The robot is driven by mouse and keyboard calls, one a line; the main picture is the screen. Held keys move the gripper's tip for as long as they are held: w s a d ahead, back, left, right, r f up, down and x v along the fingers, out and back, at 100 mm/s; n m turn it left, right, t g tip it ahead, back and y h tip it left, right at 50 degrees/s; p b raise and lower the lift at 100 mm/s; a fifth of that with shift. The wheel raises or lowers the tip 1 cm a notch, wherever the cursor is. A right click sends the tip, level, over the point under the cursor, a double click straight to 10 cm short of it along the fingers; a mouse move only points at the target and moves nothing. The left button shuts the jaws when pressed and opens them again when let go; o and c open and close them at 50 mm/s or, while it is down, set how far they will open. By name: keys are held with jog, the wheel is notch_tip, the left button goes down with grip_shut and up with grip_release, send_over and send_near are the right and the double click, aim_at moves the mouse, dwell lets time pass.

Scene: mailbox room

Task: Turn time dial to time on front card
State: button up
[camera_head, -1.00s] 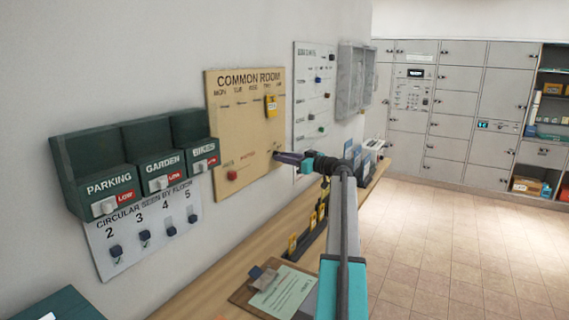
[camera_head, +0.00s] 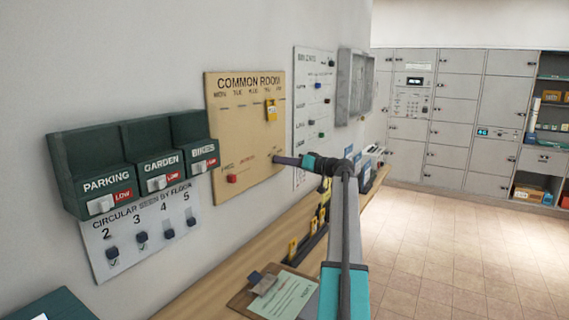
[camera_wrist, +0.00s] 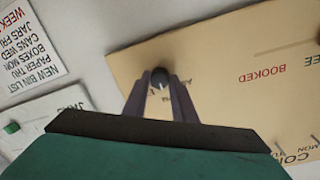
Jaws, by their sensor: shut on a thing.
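The tan COMMON ROOM board (camera_head: 235,129) hangs on the wall. A small dark round dial (camera_wrist: 160,77) with a light pointer mark sits near the board's edge in the wrist view. My gripper (camera_head: 279,159) reaches the board's lower right corner. In the wrist view my gripper (camera_wrist: 161,82) has its two fingers closed on either side of the dial. Part of the print around the dial is hidden by the fingers. Yellow cards stand in a dark rack on the shelf; the nearest card (camera_head: 293,249) is too small to read.
Green boxes (camera_head: 110,180) are on the left wall. A clipboard (camera_head: 283,296) lies on the wooden shelf (camera_head: 215,285). The tiled floor at right is clear.

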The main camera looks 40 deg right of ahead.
jog(key=o, duration=1)
jog(key=shift+o, duration=0.2)
jog(key=shift+s, duration=0.1)
jog(key=s+d+b, duration=0.2)
jog(key=s, duration=1.1)
jog(key=shift+s+d+r, duration=0.25)
jog(key=shift+d+r, duration=0.05)
jog(key=shift+r, duration=0.15)
